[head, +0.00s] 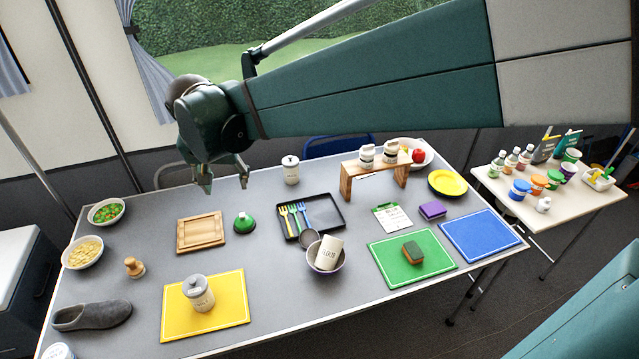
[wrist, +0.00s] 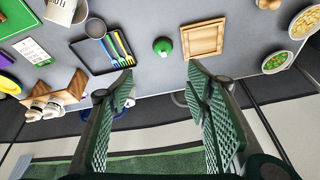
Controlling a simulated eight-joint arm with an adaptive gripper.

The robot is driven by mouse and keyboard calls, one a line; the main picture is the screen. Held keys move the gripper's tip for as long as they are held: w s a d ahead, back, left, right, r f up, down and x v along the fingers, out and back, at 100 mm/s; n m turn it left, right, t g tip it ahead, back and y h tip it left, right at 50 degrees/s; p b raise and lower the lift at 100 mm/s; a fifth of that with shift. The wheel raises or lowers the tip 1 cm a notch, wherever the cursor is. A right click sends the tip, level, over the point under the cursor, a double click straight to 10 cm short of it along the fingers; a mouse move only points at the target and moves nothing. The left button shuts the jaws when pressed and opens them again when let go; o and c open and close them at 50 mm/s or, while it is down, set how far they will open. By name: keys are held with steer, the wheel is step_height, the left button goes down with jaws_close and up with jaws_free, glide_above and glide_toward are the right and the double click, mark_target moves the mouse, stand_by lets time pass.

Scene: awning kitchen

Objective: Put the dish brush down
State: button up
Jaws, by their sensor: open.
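My gripper (head: 225,184) is open and empty, raised above the far left part of the grey table. In the wrist view its fingers (wrist: 160,72) stand wide apart with nothing between them. A small green domed piece with a knob (head: 244,223) stands upright on the table below, apart from the fingers; it also shows in the wrist view (wrist: 162,46). A small wooden knobbed piece (head: 134,267) stands at the left of the table. Either could be the dish brush; I cannot tell which for sure.
A wooden tray (head: 202,233) lies left of the green piece, and a black tray (head: 333,212) with coloured forks lies to its right. A lidded jar (head: 291,170) stands behind. A yellow mat (head: 230,310) holds another jar (head: 198,293). Bare table lies in front of the green piece.

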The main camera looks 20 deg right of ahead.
steer(key=s+d+f+n+t, duration=0.1)
steer(key=s+d+n+t, duration=0.1)
steer(key=s+d, duration=2.1)
steer(key=shift+s+d+f+n+t, duration=0.15)
steer(key=shift+d+f+n+t, duration=0.2)
steer(key=shift+d+n, duration=0.25)
